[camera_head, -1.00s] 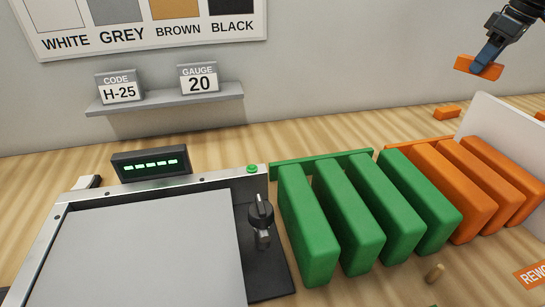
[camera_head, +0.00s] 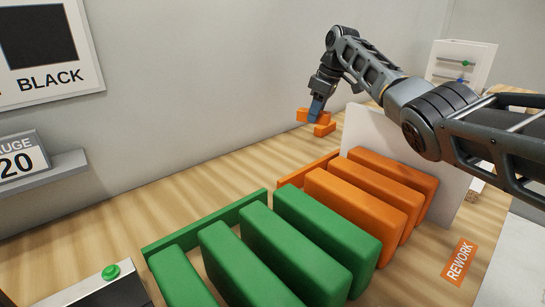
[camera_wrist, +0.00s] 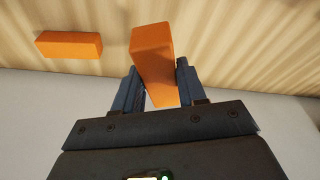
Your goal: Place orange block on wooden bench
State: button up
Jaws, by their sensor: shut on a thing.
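My gripper (camera_head: 315,109) is shut on an orange block (camera_head: 302,115), above the wooden bench (camera_head: 185,165) near the wall. In the wrist view, the held orange block (camera_wrist: 152,55) sits between the blue fingers of my gripper (camera_wrist: 160,85), with its long side pointing away from the palm. A second small orange block (camera_head: 325,129) shows just below the held one in the head view. In the wrist view that second block (camera_wrist: 68,45) lies on the bench, left of the held one. The gap under the held block is hard to judge.
Green panels (camera_head: 325,238) and larger orange panels (camera_head: 378,191) stand upright in a row in front of my gripper. A white divider (camera_head: 372,135) stands behind the orange panels. A REWORK label (camera_head: 459,262) is at the right. Bare bench lies left of the panels along the wall.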

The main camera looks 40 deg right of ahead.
jog(key=p, duration=0.2)
send_over(286, 159)
jog(key=f, duration=0.5)
jog(key=shift+s+d+f, duration=0.3)
jog(key=shift+s+f, duration=0.1)
jog(key=shift+f, duration=2.05)
jog(key=o, duration=1.1)
jog(key=shift+f, duration=0.1)
jog(key=b+v, duration=0.1)
jog(key=v, duration=1.1)
